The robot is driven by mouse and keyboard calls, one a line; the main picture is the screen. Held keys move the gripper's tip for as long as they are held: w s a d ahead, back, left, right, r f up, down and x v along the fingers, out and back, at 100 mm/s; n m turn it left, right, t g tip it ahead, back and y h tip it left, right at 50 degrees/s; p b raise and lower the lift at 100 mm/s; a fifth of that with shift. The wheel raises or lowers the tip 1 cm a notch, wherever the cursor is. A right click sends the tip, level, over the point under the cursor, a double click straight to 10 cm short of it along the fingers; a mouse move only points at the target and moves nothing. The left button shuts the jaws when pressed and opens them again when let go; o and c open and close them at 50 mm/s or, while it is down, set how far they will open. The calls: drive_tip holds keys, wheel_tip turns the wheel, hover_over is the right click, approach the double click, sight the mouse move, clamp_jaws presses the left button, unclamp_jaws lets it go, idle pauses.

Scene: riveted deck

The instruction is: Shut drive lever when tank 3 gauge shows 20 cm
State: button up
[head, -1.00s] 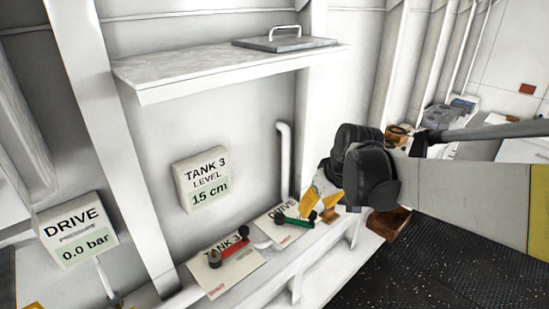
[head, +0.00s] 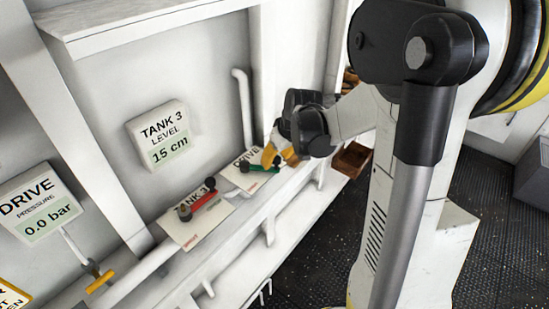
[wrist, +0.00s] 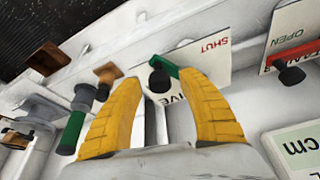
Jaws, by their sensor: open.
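The tank 3 gauge (head: 158,137) on the wall reads 15 cm; part of its face also shows upside down in the wrist view (wrist: 298,150). The drive lever (head: 262,168) is a green bar with black ends on a white DRIVE plate (head: 236,178). In the wrist view the drive lever's green bar (wrist: 165,66) and a black knob appear between my fingertips, near the word SHUT. My gripper (wrist: 151,75) has yellow fingers, spread apart, with no visible contact on the lever. In the head view my gripper (head: 279,155) is at the lever and partly covers its plate.
A red tank 3 lever (head: 205,201) sits on its own plate left of the drive lever. The drive pressure gauge (head: 40,203) reads 0.0 bar. A pipe (head: 243,108) rises behind the ledge. A brown box (head: 352,160) stands beyond my gripper.

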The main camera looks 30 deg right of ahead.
clamp_jaws()
drive_tip(key=shift+s+a+m, duration=0.25)
drive_tip(key=shift+s+m, duration=0.1)
drive_tip(key=shift+m, duration=0.15)
unclamp_jaws()
drive_tip(key=v, duration=1.2)
drive_tip(key=shift+a, duration=0.15)
